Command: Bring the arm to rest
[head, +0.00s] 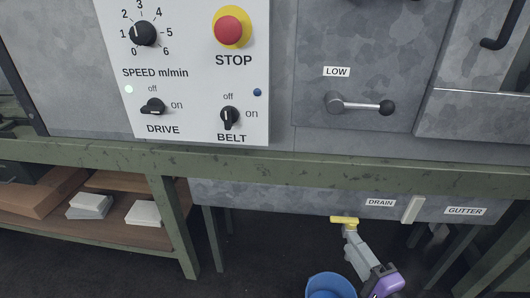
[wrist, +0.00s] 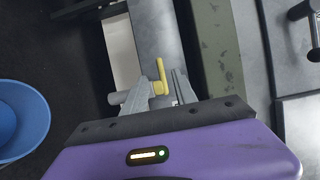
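My gripper (head: 352,237) is low at the right of the head view, under the grey gutter panel, with its purple body at the bottom edge. Its grey fingers point up to a yellow lever (head: 344,220) at the panel's lower edge. In the wrist view my gripper (wrist: 161,82) is open, with the yellow lever (wrist: 160,72) between its spread fingers. A narrow gap shows between the lever and the right finger; contact on the left side is hard to tell.
A blue bucket (head: 330,286) stands on the dark floor beside my gripper. The gutter panel (head: 290,203) and the green frame beam (head: 320,174) lie above it. A pale lever (head: 412,209) sits between the DRAIN and GUTTER labels. A shelf with boxes (head: 90,205) is at left.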

